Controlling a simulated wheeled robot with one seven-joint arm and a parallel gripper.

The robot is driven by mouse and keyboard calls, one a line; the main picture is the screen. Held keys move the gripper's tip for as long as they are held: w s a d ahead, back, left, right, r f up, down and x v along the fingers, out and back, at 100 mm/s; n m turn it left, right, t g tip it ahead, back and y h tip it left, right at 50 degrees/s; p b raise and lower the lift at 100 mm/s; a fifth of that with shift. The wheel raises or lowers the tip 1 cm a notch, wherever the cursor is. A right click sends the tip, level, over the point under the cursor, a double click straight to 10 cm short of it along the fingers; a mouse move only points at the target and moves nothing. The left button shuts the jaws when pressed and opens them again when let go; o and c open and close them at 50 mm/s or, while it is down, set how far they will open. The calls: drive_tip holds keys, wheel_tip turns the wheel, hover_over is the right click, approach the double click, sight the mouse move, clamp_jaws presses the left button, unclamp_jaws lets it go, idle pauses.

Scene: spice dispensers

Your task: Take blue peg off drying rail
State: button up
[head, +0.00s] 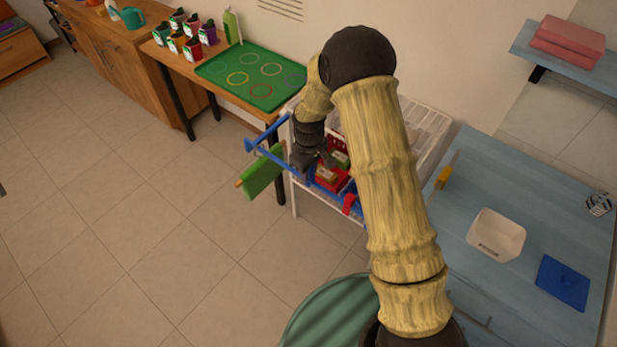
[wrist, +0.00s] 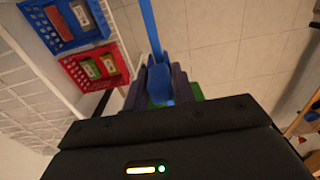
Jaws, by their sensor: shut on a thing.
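The blue drying rail (head: 266,131) sticks out from the white rack and also shows in the wrist view (wrist: 149,25). A green cloth (head: 262,173) hangs at the rail, and part of it shows beyond the fingers in the wrist view (wrist: 196,91). My gripper (head: 300,160) is at the rail, beside the cloth. In the wrist view its fingers (wrist: 158,78) are shut on the blue peg (wrist: 159,84), which lines up with the rail. I cannot tell whether the peg still touches the rail or cloth. In the head view the peg is not clearly visible.
A red crate (wrist: 72,68) and a blue crate (wrist: 48,36) with small boxes hang close by on the white rack (head: 430,125). A green tray (head: 225,76) lies on the wooden table behind. The blue counter (head: 470,190) is to the right. Open floor lies left.

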drive_tip(key=shift+r+p, duration=1.75)
drive_tip(key=shift+r, duration=0.95)
